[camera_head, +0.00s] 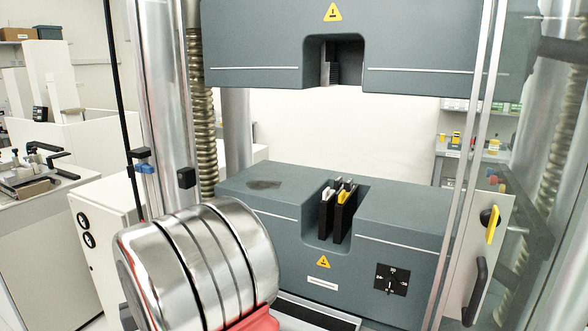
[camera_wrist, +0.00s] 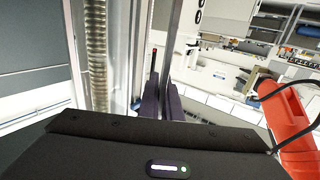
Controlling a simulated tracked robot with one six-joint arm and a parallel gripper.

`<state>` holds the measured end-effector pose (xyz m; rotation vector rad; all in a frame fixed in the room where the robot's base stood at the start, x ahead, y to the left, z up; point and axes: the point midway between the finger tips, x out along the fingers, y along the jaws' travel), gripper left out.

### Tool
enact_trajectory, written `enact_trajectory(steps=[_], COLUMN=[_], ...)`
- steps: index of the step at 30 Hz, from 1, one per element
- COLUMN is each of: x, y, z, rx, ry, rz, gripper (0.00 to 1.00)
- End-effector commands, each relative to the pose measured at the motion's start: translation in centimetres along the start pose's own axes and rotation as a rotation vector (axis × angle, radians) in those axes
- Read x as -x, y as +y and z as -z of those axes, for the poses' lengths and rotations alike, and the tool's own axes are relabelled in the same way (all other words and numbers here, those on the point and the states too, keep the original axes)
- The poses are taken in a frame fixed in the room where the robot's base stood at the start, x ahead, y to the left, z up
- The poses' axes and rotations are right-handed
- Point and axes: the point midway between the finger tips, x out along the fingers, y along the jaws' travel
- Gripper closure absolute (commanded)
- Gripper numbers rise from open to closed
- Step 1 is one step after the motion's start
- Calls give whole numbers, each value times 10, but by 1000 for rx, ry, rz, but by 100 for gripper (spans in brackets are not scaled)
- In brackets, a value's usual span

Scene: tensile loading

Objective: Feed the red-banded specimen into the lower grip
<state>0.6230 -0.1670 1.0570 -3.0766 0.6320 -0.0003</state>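The lower grip (camera_head: 338,212) sits in a recess of the grey lower crosshead, its dark jaws standing upright with a narrow gap between them. One jaw has a yellow top. In the wrist view, the two dark fingers of my gripper (camera_wrist: 162,100) stand close together. A long grey strip (camera_wrist: 172,40) rises from beside or between them; I cannot tell whether they hold it. A thin dark piece with a small red mark (camera_wrist: 153,52) shows just above the left finger. I cannot make out the red-banded specimen for certain. My gripper is not visible in the head view.
The upper crosshead with its notch (camera_head: 334,62) hangs above the lower one, with open space between. A screw column (camera_head: 201,110) stands at left, a clear guard door with a yellow-black handle (camera_head: 490,224) at right. My silver arm link covers the lower left.

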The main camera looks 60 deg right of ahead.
Motion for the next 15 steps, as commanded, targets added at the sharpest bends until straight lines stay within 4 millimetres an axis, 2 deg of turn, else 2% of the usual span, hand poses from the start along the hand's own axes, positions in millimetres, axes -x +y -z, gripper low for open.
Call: enact_trajectory(steps=[1,6,15], x=[-4,-11,-11], y=[16,65,152], z=[11,36,79], rx=[-1,-1,-2], ry=[8,8,7], rz=[-38,-160,-368], gripper=[100,100,100])
